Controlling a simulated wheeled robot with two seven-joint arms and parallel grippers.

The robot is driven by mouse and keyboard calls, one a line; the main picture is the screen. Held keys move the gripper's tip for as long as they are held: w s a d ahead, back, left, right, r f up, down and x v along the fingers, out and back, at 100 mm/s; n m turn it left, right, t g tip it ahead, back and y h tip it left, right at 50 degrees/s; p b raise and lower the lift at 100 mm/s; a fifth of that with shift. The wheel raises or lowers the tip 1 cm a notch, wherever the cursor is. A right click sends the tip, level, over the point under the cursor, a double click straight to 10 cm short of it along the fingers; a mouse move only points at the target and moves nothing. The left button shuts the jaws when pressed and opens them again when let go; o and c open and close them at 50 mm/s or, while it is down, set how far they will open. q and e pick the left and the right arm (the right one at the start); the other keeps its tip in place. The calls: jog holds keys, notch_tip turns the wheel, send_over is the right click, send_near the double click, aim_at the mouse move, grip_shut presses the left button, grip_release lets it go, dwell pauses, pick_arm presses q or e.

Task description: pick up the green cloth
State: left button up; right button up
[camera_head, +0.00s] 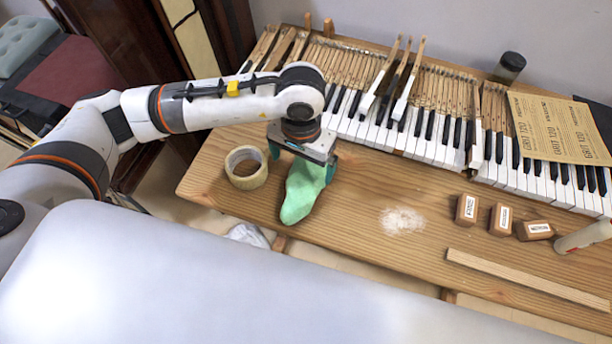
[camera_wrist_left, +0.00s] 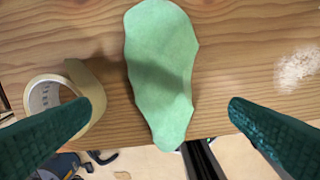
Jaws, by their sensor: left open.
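The green cloth (camera_head: 301,192) lies on the wooden table near its front edge, below my left gripper. In the left wrist view the cloth (camera_wrist_left: 160,70) is a long, crumpled, pale green piece running from the top middle down to the table edge, its lower tip reaching past that edge in the picture. My left gripper (camera_head: 303,165) is above the cloth, pointing down. Its teal fingers (camera_wrist_left: 165,115) are wide apart, one on each side of the cloth, with nothing held. The gripper hides part of the cloth in the head view. My right gripper is not in view.
A roll of tape (camera_head: 246,168) stands close left of the cloth. Piano keys (camera_head: 440,140) line the back of the table. White powder (camera_head: 402,220), wooden blocks (camera_head: 500,218), a wooden strip (camera_head: 528,279) and a bottle (camera_head: 584,237) lie to the right.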

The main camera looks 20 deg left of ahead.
aim_at(304, 176)
pick_arm(q)
jog(key=shift+f, duration=0.85)
jog(key=f+p, duration=0.1)
jog(key=f, duration=0.3)
jog(key=shift+w+d+f+p, duration=0.1)
jog(key=shift+w+p, duration=0.1)
jog(key=shift+p, duration=0.2)
jog(key=shift+f, duration=0.6)
jog(key=c, duration=0.9)
notch_tip(304, 176, up, 10)
jog(key=shift+r+b, duration=0.1)
jog(key=shift+b, duration=0.8)
